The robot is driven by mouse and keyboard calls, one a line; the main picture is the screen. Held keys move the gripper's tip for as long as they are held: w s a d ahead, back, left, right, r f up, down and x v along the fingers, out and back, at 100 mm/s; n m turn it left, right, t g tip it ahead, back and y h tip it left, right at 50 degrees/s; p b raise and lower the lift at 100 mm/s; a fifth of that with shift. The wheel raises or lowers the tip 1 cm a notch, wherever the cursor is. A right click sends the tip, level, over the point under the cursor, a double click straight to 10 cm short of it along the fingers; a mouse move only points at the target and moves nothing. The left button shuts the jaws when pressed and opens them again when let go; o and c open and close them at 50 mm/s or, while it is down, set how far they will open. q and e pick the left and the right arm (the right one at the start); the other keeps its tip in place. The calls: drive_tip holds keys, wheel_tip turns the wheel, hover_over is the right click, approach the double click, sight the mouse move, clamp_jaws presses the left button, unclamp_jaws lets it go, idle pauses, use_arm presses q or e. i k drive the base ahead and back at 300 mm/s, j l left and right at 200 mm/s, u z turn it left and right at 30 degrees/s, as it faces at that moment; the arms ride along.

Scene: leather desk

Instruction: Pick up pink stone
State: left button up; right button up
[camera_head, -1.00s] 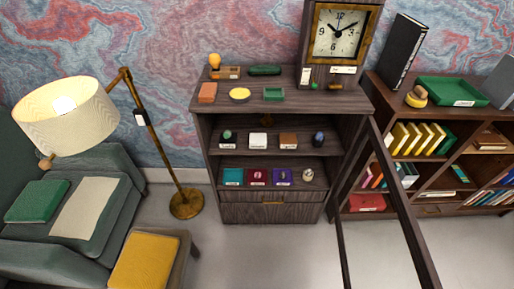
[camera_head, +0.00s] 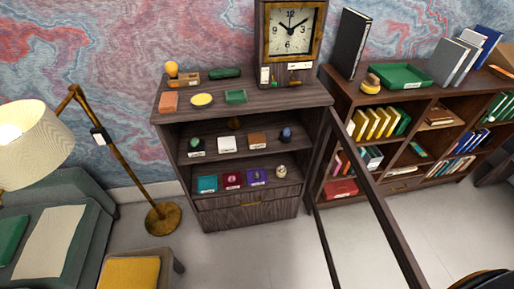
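No stone is large enough in the head view for me to be sure that it is the pink one. On the lower shelf of the open dark wood cabinet (camera_head: 240,105), a crimson square (camera_head: 232,182) bears a tiny pale pinkish thing. It sits between a teal square (camera_head: 207,184) and a purple square (camera_head: 257,177). Neither gripper is visible. A dark rounded shape at the lower right corner may be part of me, but I cannot tell.
The cabinet's framed door (camera_head: 370,215) stands open at its right side. A bookshelf (camera_head: 425,145) stands to the right. A floor lamp (camera_head: 162,216), an armchair (camera_head: 85,235) and a yellow-topped stool (camera_head: 135,272) are left. Grey floor before the cabinet is clear.

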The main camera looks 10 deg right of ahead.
sight(232, 179)
drive_tip(key=u, duration=0.9)
drive_tip(key=i+l+u, duration=0.2)
drive_tip(key=l+u, duration=0.25)
drive_tip(key=l, duration=0.2)
drive_tip(key=i+l+u, duration=0.2)
drive_tip(key=l, duration=0.15)
drive_tip(key=k, duration=0.05)
